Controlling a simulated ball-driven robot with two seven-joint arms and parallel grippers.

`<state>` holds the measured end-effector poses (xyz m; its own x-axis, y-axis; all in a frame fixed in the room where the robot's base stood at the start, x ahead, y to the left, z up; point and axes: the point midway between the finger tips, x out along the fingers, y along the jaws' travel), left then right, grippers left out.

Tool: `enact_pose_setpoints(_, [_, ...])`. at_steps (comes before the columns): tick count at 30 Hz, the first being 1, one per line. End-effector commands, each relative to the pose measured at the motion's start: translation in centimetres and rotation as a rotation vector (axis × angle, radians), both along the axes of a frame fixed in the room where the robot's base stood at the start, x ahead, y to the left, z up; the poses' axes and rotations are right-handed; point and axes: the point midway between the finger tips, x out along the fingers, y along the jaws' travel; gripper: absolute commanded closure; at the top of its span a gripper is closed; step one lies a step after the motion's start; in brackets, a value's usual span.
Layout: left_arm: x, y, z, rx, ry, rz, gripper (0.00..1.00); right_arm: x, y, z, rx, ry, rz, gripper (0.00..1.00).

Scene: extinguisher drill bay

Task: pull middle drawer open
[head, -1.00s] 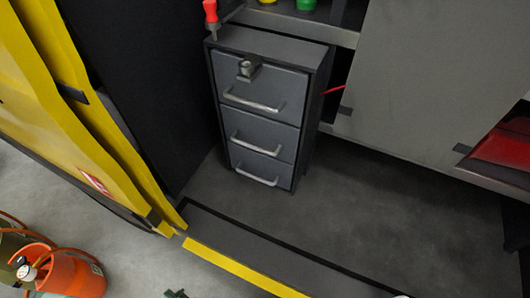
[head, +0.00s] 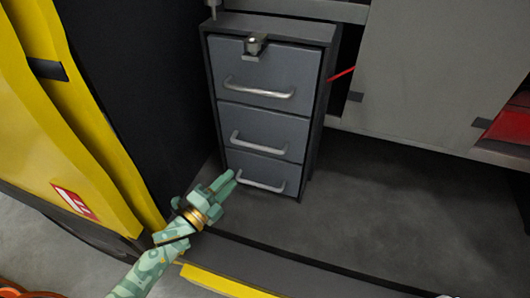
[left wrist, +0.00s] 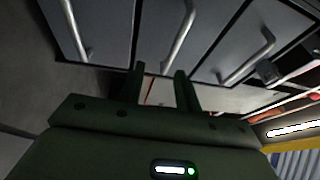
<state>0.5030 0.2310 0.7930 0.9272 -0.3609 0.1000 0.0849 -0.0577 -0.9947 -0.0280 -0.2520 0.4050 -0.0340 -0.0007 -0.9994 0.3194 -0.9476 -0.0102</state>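The grey cabinet (head: 275,32) has three stacked drawers, all shut. The middle drawer (head: 290,135) has a silver bar handle (head: 262,148); this handle also shows in the left wrist view (left wrist: 181,34). My left gripper (head: 229,183) is in front of the cabinet, low and left, beside the bottom drawer's handle (head: 262,185) in the picture. In the left wrist view its two dark fingers (left wrist: 160,82) are apart with nothing between them, and point toward the middle drawer's handle without touching it.
The top drawer (head: 285,62) carries a small latch (head: 254,44). A dark panel and yellow door (head: 95,150) stand close on the left. A grey panel (head: 425,75) is at the right. Bare floor (head: 390,205) lies right of the cabinet, behind a yellow-edged sill (head: 215,281).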

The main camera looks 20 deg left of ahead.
Motion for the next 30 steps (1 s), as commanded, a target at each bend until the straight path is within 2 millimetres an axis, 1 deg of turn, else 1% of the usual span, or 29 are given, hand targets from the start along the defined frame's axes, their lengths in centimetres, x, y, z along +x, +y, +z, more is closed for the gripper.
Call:
enact_pose_setpoints(1, [0.3,-0.1,0.3,0.015,-0.03,-0.013,0.66,0.1,-0.1,-0.4,-0.001,0.0,0.0,1.0])
enact_pose_setpoints(4, [0.6,-0.4,1.4,0.046,-0.09,-0.038,0.66,0.2,-0.2,-0.7,-0.003,-0.001,0.0,1.0])
enact_pose_setpoints(8, [1.2,-0.9,2.1,0.059,-0.118,-0.05,0.66,0.2,-0.3,-0.8,-0.004,0.0,0.0,1.0])
enact_pose_setpoints(11, [2.5,-1.4,2.4,0.06,-0.119,-0.049,0.66,0.1,-0.3,-1.0,-0.004,0.002,-0.001,1.0])
enact_pose_setpoints(18, [7.3,-3.6,3.2,0.057,-0.116,-0.05,0.66,-0.5,-0.3,-1.6,-0.004,0.014,-0.001,1.0])
enact_pose_setpoints(21, [9.0,-4.4,3.6,0.058,-0.116,-0.05,0.66,-0.6,-0.2,-1.9,-0.003,0.017,-0.001,1.0])
enact_pose_setpoints(25, [10.5,-5.1,3.9,0.057,-0.114,-0.049,0.66,-0.8,0.0,-2.1,0.0,0.02,-0.002,1.0])
enact_pose_setpoints(30, [11.3,-5.5,4.1,0.058,-0.113,-0.049,0.66,-0.9,0.3,-2.2,0.003,0.022,-0.003,1.0])
